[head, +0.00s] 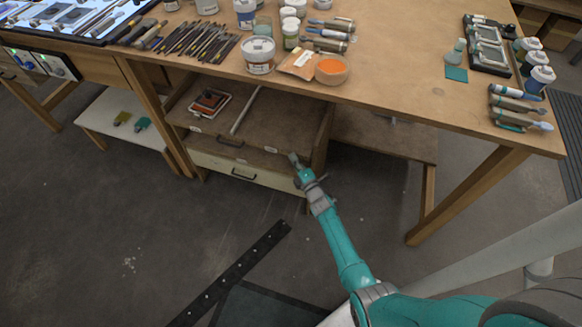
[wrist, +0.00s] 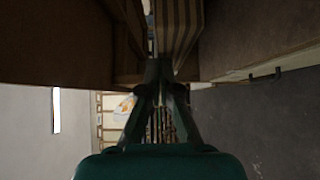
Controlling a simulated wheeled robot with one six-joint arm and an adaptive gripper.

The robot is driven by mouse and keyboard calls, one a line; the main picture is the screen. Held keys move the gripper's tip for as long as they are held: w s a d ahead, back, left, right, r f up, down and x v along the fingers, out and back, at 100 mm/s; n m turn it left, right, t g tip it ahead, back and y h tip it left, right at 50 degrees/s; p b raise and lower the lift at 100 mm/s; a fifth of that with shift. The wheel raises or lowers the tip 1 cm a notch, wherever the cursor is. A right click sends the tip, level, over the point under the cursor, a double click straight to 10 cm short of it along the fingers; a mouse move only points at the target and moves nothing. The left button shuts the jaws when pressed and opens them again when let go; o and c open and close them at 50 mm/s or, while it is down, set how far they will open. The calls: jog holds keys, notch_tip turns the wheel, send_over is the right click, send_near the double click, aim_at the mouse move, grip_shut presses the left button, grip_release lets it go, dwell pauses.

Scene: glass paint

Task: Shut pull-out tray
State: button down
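The pull-out tray (head: 268,128) is a brown, shallow wooden tray under the workbench. It stands out toward me, with its inside showing and a dark handle (head: 230,143) on its front. Brown wooden panels fill the upper part of that view.
A cream drawer front (head: 247,172) with a dark handle sits below the tray. Jars, tools and an orange bowl (head: 332,69) stand on the workbench (head: 400,60) above. A low white shelf (head: 105,118) is at left. A bench leg (head: 465,195) stands at right. Floor in front is mostly open.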

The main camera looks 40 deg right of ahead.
aim_at(297, 152)
jog(key=shift+w+d, duration=0.45)
jog(key=shift+d, duration=0.15)
jog(key=shift+w+d, duration=0.4)
jog(key=shift+d, duration=0.2)
jog(key=shift+w+d+r, duration=0.15)
jog(key=shift+d, duration=0.1)
